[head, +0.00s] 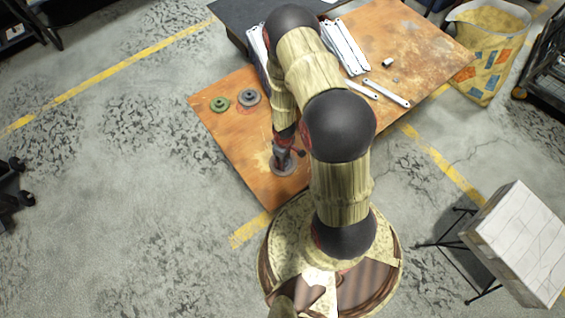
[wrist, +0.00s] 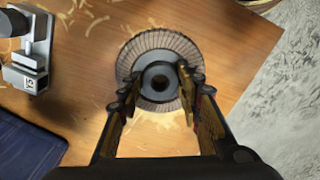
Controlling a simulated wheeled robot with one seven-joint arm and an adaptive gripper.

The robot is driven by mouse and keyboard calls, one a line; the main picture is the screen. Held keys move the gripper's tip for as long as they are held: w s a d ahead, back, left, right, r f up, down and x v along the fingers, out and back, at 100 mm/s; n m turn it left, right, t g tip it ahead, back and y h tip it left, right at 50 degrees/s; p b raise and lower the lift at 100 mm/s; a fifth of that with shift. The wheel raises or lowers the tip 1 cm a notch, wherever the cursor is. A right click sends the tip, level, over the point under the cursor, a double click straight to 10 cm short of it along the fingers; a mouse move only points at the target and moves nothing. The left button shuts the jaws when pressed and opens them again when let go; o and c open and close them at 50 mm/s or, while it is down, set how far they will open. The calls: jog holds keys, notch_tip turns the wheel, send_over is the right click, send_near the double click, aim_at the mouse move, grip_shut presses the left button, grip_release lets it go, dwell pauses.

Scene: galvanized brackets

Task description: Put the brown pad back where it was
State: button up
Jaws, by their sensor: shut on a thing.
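A round brownish-grey flap disc with a dark hub (wrist: 160,38), seemingly the brown pad, is between the fingers of my gripper (wrist: 158,84) in the wrist view. The fingers are shut on its hub from both sides. In the head view the pad (head: 276,169) shows under my gripper, over the near part of the orange-brown tabletop (head: 225,127). I cannot tell whether it touches the surface. A green disc (head: 220,103) and a grey disc (head: 249,97) lie near the table's left edge, with reddish marking around the grey one.
Several pale metal brackets (head: 345,47) and a small white piece (head: 388,62) lie farther back on the table. In the wrist view a metal clamp-like tool (wrist: 38,50) and a dark blue item (wrist: 25,147) are at left. The tabletop between the pad and the discs looks clear.

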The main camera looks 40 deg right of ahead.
jog(key=shift+w+d+f, duration=0.1)
jog(key=shift+w+f, duration=0.45)
jog(key=shift+f, duration=0.15)
jog(key=shift+f+b, duration=1.1)
jog(key=shift+f, duration=0.4)
jog(key=shift+f, duration=0.1)
jog(key=o, duration=1.2)
